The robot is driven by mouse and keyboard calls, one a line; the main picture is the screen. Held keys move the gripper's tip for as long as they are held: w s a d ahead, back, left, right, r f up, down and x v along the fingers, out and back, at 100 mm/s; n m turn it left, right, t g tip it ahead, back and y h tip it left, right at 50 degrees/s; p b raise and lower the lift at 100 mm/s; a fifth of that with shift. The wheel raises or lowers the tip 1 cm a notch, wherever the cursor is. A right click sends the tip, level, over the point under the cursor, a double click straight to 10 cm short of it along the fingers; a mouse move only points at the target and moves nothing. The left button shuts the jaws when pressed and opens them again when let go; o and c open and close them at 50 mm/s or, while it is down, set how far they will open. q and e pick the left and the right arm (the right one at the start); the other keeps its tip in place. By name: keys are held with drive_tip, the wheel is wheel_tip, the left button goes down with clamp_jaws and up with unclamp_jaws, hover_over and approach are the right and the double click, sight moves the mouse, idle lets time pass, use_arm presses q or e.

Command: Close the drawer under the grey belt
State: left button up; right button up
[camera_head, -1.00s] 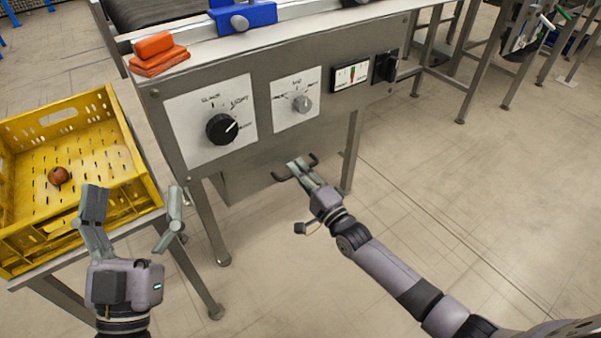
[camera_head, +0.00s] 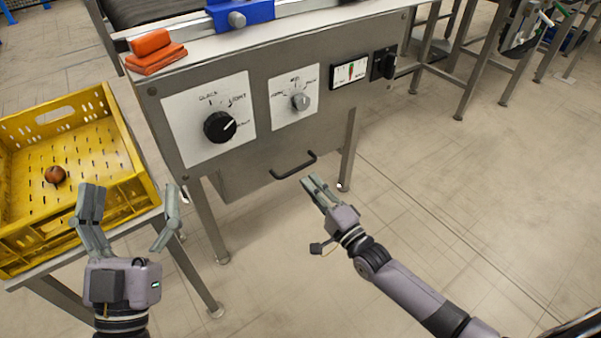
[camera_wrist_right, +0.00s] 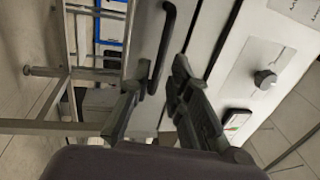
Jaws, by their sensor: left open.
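The drawer front (camera_head: 250,183) is a grey plate under the control panel, below the grey belt (camera_head: 150,8). It looks about flush with the panel; I cannot tell whether a small gap is left. Its black bar handle (camera_head: 294,165) is in full view. My right gripper (camera_head: 316,181) is in front of the handle, a little right of and below it in the head view, apart from it and empty. In the right wrist view its open fingers (camera_wrist_right: 156,84) point toward the handle (camera_wrist_right: 163,45). My left gripper (camera_head: 132,205) is open and empty beside the yellow crate.
The yellow crate (camera_head: 136,160) holds a round brown fruit (camera_head: 55,174) on a stand at left. The panel carries a black knob (camera_head: 220,126), a grey knob (camera_head: 300,101) and a dark switch (camera_head: 384,66). Orange blocks (camera_head: 155,58) lie above.

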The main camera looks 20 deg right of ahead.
drive_tip(key=v, duration=0.5)
idle(0.4)
